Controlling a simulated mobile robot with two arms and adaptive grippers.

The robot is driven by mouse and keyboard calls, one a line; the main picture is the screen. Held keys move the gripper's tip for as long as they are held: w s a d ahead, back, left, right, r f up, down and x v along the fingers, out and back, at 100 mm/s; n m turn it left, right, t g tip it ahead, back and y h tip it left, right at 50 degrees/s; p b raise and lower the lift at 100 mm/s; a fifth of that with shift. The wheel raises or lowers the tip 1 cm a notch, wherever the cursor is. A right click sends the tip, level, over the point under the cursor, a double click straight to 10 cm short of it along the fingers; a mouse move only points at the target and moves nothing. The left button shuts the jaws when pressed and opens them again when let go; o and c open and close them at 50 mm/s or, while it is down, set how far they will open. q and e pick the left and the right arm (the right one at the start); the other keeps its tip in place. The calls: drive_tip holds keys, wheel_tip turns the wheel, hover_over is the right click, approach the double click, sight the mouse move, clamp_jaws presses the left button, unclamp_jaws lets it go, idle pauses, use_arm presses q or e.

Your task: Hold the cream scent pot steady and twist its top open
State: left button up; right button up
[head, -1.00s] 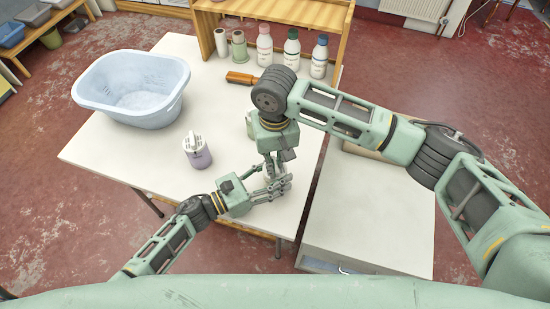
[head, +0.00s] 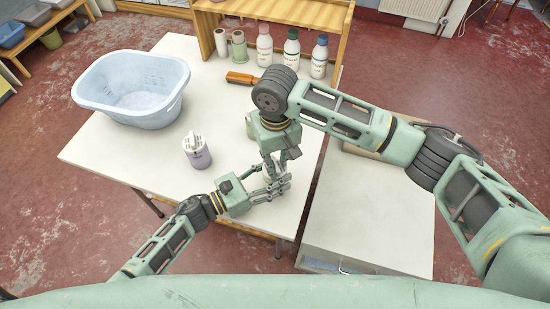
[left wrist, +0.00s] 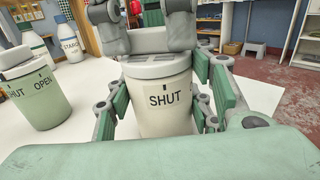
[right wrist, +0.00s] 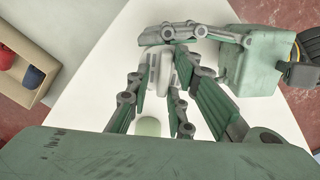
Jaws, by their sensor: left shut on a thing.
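The cream scent pot (left wrist: 165,105) stands upright in the left wrist view, with the word SHUT facing that camera. My left gripper (head: 278,190) is shut around its body, one finger on each side. The pot's grey top (left wrist: 150,66) has a raised grip. My right gripper (right wrist: 158,72) points down over the top, its fingers on either side of the raised grip. I cannot tell whether they press on it. In the head view my grippers hide most of the pot.
A green pot (left wrist: 38,105) marked SHUT and OPEN stands close by. A lilac pot (head: 197,153), a blue basin (head: 133,90), an orange-handled tool (head: 241,78) and several bottles (head: 291,50) stand on the white table (head: 120,160).

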drive_tip(key=shift+o, duration=0.6)
drive_tip(key=shift+a, duration=0.1)
drive_tip(key=shift+r, duration=0.2)
use_arm(q)
drive_tip(key=shift+d, duration=0.1)
use_arm(e)
wheel_tip(320, 180, up, 12)
drive_tip(key=shift+f, duration=0.2)
use_arm(q)
drive_tip(key=o, duration=1.4)
drive_tip(key=shift+c, duration=0.2)
